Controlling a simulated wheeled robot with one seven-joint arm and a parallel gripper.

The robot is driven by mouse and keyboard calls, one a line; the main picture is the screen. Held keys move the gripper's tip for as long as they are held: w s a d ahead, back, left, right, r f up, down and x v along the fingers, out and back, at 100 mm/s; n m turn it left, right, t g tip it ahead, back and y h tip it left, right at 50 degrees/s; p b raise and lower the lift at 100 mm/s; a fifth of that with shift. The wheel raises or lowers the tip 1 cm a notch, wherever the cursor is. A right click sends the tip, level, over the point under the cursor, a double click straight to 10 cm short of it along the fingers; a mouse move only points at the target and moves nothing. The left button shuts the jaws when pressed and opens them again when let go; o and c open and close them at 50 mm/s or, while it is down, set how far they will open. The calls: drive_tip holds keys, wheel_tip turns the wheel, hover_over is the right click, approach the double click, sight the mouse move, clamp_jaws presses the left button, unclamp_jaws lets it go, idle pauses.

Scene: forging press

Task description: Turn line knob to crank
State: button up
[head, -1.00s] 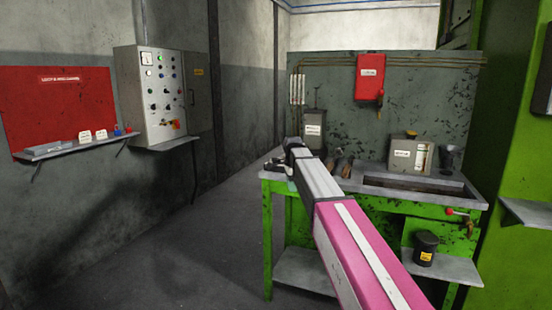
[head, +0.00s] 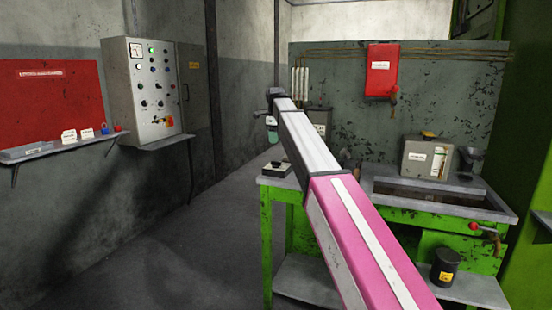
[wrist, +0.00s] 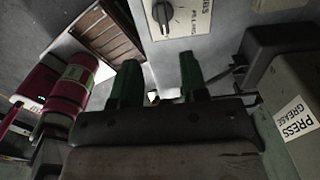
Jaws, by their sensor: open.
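In the wrist view a dark rotary knob (wrist: 163,14) with a pale pointer sits on a white label plate (wrist: 188,20) at the top. I cannot read which label it carries. My gripper (wrist: 159,78) is open and empty, with its two green fingertips apart and clear of the knob. In the head view my gripper (head: 267,115) is small and partly hidden by my arm, above the bench's left end. A small box with a dark knob (head: 279,166) sits on the bench below it. The wall control panel (head: 155,90) also carries several knobs and lights.
The green bench (head: 275,190) holds a grey box (head: 425,158) and a sink-like recess. A red box (head: 381,72) hangs on the wall behind. A box labelled press grease (wrist: 290,115) stands close at right in the wrist view. The floor (head: 190,250) at left is clear.

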sight(276, 165)
drive_tip(key=f, duration=1)
drive_tip(key=shift+w+f, duration=0.25)
drive_tip(key=shift+f, duration=0.1)
clamp_jaws()
